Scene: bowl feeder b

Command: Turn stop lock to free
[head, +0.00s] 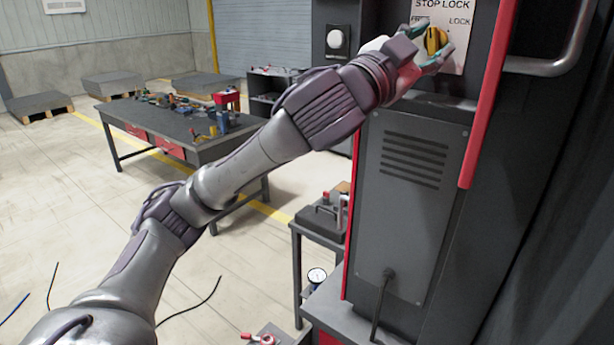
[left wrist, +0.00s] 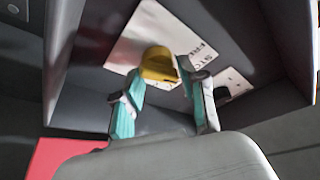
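The yellow stop lock knob (head: 435,42) sits on a pale plate (head: 459,62) marked STOP LOCK, with LOCK readable at its upper right. The word at upper left is partly covered by my finger. My left gripper (head: 436,37) is at the knob, its teal-padded fingers spread on either side of it. In the left wrist view the knob (left wrist: 158,62) lies just beyond and between the two fingertips of the gripper (left wrist: 161,71). I cannot tell whether the pads touch it. My right gripper is not in view.
The plate is inside a recess of a dark cabinet (head: 410,200) with a red edge strip (head: 488,100) and a grey handle (head: 560,60) at right. A workbench (head: 190,125) with tools stands at left behind my arm. Open floor lies at left.

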